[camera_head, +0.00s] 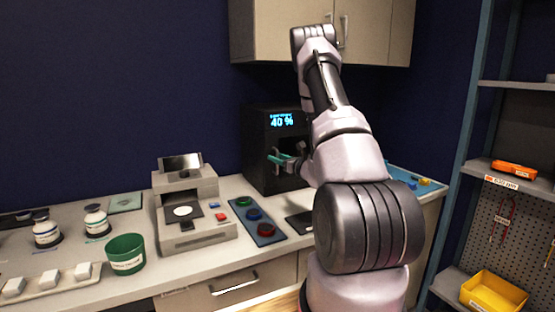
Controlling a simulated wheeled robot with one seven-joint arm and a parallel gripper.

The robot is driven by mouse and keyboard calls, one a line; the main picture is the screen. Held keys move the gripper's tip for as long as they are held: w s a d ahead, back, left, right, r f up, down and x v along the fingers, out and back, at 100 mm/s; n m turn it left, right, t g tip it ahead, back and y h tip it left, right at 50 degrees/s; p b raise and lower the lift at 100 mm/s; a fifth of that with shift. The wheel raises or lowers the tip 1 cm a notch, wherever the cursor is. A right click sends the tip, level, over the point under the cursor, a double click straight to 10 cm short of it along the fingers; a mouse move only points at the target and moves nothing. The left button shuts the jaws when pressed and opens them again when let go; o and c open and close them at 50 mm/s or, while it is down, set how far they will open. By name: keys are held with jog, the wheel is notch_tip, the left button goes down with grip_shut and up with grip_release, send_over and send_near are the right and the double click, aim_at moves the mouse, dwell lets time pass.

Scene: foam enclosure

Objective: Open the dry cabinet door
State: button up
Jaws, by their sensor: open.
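The dry cabinet (258,150) is a black box on the counter, left of my arm. Its lit display (284,120) reads 40 %. Its door looks shut, and my arm hides the cabinet's right part. My gripper (276,157) is at the cabinet's front, below the display, with its teal fingers pointing left. It is open. A small light-coloured piece, perhaps the handle, shows by the fingertips. I cannot tell whether the fingers touch it or are around it.
A grey instrument (187,233) and a blue tray with coloured round pieces (243,205) stand left of the cabinet. A dark flat pad (299,222) lies in front. A wall cupboard (272,32) hangs above. A shelf rack (468,140) stands at right.

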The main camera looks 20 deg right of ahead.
jog(key=shift+w, duration=0.15)
grip_shut()
dwell(1.4)
